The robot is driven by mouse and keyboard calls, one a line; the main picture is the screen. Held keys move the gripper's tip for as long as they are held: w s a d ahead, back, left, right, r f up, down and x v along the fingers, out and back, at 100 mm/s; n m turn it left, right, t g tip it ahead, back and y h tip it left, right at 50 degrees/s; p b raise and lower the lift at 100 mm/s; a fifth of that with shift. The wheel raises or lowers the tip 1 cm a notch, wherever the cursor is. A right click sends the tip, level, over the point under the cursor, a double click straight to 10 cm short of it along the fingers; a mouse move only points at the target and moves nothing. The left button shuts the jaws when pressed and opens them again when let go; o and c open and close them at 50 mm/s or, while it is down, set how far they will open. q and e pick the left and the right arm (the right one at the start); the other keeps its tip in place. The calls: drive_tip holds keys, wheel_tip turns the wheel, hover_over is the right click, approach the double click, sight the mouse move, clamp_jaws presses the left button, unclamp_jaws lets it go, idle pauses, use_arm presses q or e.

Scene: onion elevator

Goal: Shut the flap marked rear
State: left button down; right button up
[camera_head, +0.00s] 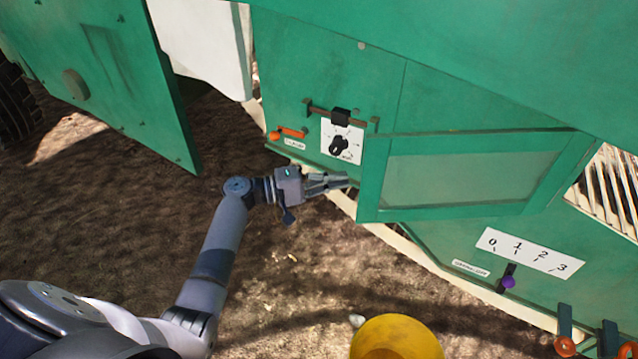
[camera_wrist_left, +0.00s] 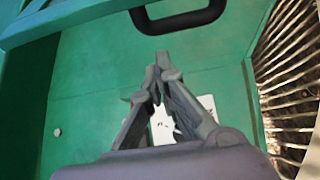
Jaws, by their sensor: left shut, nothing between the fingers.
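A framed green flap (camera_head: 470,172) with a paler middle panel stands open, swung out from the green machine. A larger green door (camera_head: 95,70) also stands open at the upper left. I can read no rear marking on either one. My left gripper (camera_head: 343,181) is shut and empty, with its fingertips close to the left edge of the framed flap; I cannot tell whether they touch. In the left wrist view the shut fingers (camera_wrist_left: 160,65) point toward a green panel (camera_wrist_left: 90,110), below a dark handle (camera_wrist_left: 178,18). My right gripper is not in view.
A dial (camera_head: 340,146), an orange lever (camera_head: 290,132) and a dark latch (camera_head: 341,116) sit left of the framed flap. A purple knob (camera_head: 508,282) is under a numbered plate (camera_head: 530,252). A yellow round object (camera_head: 396,335) stands on bare ground at the front.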

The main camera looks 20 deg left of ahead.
use_arm(q)
drive_tip(key=shift+s+d, duration=0.3)
drive_tip(key=shift+d, duration=0.3)
drive_tip(key=shift+s+d, duration=0.3)
drive_tip(key=shift+d, duration=0.35)
drive_tip(key=shift+s+d, duration=0.3)
drive_tip(key=shift+d, duration=0.3)
